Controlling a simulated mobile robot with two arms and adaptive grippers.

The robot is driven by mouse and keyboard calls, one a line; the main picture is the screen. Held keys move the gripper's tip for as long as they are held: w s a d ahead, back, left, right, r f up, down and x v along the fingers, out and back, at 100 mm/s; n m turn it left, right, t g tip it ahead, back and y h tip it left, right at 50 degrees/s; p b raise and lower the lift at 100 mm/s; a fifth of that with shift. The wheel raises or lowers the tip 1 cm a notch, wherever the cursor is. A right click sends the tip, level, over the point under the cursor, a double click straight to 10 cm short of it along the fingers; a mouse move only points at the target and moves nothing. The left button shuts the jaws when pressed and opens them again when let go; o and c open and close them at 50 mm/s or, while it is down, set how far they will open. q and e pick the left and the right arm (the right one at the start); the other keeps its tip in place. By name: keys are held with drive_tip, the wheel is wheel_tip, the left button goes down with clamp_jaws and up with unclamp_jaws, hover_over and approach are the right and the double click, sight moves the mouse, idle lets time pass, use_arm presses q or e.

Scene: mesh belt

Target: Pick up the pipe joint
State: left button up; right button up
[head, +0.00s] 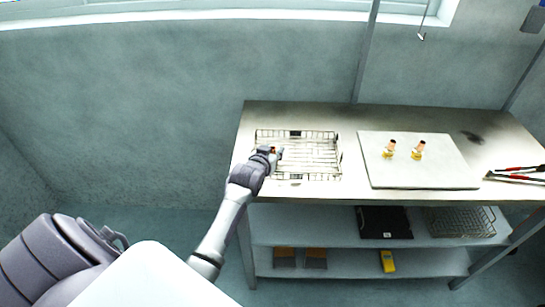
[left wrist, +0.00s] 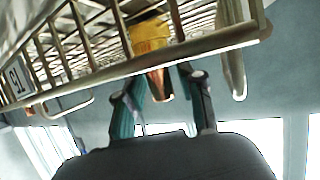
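A pipe joint with a yellow body and copper end (left wrist: 152,38) is at the wire basket, seen past its rim in the left wrist view. A small orange bit of it (head: 272,150) shows by my gripper in the head view. My left gripper (head: 278,153) is at the basket's left side. In the left wrist view its teal fingers (left wrist: 163,85) stand apart on either side of the copper end, with a small gap visible on the right. Two more yellow and copper pipe joints (head: 389,149) (head: 418,150) stand on the white board. My right gripper is not in view.
The wire basket (head: 335,160) stands on the metal table (head: 350,112), its rim close to my fingers. The white board (head: 420,178) lies to its right. Red-handled tools (head: 517,174) lie at the right edge. Lower shelves hold a black item, a basket and a yellow device (head: 387,261).

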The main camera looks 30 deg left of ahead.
use_arm(q)
clamp_jaws()
